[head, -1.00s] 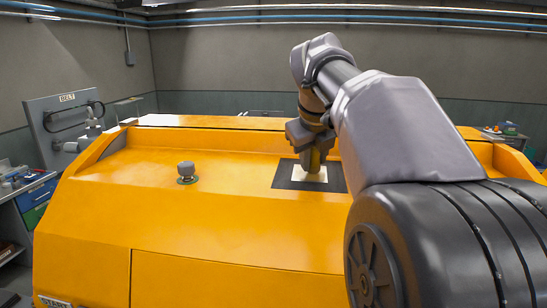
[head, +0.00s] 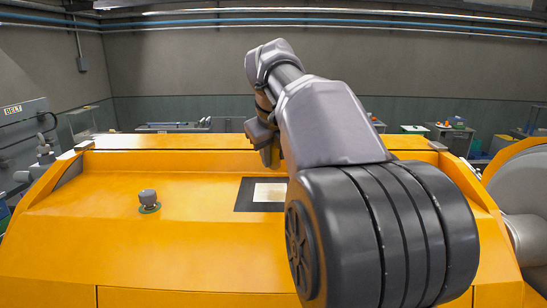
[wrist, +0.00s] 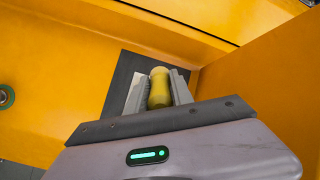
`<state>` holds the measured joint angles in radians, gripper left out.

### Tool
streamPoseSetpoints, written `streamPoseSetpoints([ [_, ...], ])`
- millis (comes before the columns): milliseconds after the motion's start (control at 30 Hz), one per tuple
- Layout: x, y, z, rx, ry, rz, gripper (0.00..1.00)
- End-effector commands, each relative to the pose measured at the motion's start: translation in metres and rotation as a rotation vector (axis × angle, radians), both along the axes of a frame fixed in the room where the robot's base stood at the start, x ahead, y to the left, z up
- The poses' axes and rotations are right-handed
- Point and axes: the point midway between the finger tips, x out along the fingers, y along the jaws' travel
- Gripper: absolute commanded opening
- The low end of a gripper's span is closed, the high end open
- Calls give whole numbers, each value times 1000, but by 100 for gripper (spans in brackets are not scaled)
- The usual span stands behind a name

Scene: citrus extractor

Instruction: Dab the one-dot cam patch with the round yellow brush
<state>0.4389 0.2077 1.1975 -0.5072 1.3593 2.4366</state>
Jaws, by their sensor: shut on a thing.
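My gripper (head: 269,155) is shut on a yellow brush, whose rounded yellow body (wrist: 159,88) shows between the fingers in the wrist view. The brush's lower end is hidden. A dark square with a pale patch (head: 268,192) in its middle lies on the orange machine top. My arm covers the patch's right side in the head view. The gripper appears above or behind the patch and apart from it. In the wrist view the dark square (wrist: 124,78) lies beyond the fingers, mostly hidden by them. No dot mark is readable.
A grey knob (head: 148,200) on a green base stands on the orange machine (head: 200,240), left of the patch. A raised orange edge (head: 200,142) runs along the back. A large round housing (head: 525,190) stands at the right. The surface between knob and patch is clear.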

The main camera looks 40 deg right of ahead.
Motion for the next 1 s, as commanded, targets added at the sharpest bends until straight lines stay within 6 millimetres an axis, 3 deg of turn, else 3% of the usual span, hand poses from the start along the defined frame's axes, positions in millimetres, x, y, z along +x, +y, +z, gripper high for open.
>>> streamPoseSetpoints([
  [67,0,0,14,0,0,0,0],
  [367,0,0,13,0,0,0,0],
  [633,0,0,44,0,-1,-1,0],
  [1000,0,0,42,0,0,0,0],
])
